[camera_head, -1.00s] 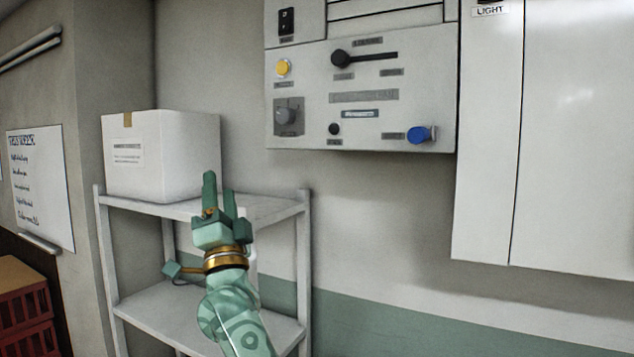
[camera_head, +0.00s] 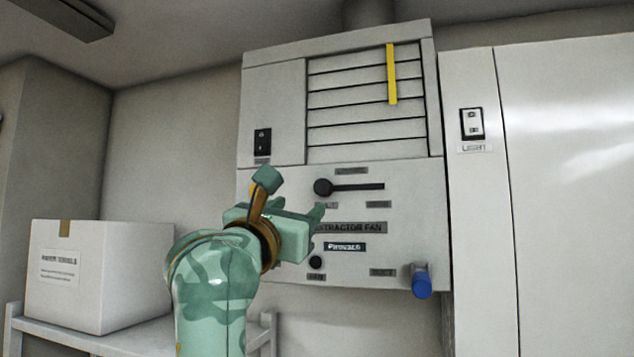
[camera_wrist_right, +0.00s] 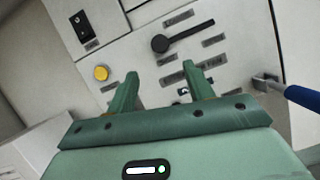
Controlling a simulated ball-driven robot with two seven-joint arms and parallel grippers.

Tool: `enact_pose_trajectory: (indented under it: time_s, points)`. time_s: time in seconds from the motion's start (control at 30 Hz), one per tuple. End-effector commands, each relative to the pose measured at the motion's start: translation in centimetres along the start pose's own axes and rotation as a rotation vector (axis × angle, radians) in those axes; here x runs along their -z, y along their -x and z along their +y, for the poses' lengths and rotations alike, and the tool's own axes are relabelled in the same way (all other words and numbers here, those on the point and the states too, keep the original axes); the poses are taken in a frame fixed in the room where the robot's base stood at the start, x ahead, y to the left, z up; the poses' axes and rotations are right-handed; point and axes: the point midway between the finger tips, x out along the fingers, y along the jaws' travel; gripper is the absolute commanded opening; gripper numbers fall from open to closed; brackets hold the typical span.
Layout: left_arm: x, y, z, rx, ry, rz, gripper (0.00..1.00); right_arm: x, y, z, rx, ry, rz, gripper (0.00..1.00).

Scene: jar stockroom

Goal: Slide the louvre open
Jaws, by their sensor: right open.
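The extractor fan panel (camera_head: 400,230) hangs on the wall. A round black slider knob (camera_head: 323,187) is at the left end of a dark horizontal slot, under a label too blurred to read. The knob also shows in the right wrist view (camera_wrist_right: 160,44). Horizontal slats (camera_head: 345,110) with a yellow strip (camera_head: 391,75) are above it. My right gripper (camera_head: 299,208) is open and empty, below and left of the knob, pointing at the panel. In the right wrist view its fingers straddle a line below the knob, apart from it. My left gripper is not in view.
A yellow button (camera_wrist_right: 101,73) is left of the knob, mostly hidden in the head view. A small black knob (camera_head: 316,262) and a blue-ended handle (camera_head: 421,284) are lower on the panel. A light switch (camera_head: 472,124) is to the right. A white box (camera_head: 95,285) stands on a shelf.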

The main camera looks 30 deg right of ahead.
Motion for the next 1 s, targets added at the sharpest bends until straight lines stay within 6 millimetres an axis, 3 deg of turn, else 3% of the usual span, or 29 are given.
enact_pose_trajectory:
  time_s: [0.03,0.2,0.4,0.6,0.83,0.87,1.0]
  points:
    - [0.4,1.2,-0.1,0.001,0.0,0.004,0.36,-0.6,-1.5,0.1,0.002,0.001,0.001,0.52]
    - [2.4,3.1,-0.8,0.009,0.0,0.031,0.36,-0.6,-5.8,0.1,0.001,0.002,0.0,0.52]
    - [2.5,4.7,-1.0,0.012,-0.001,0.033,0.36,-0.4,-9.1,0.1,0.001,0.003,-0.003,0.52]
    - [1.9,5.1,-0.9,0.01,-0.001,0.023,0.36,-0.1,-10.2,0.0,0.001,0.002,-0.002,0.52]
    - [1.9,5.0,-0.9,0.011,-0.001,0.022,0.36,-0.1,-10.2,0.0,0.001,0.002,-0.002,0.52]
    - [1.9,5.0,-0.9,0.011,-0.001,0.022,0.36,-0.1,-10.2,0.0,0.001,0.002,-0.002,0.47]
    - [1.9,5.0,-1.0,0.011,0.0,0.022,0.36,-0.1,-10.2,0.0,0.0,0.002,-0.002,0.08]
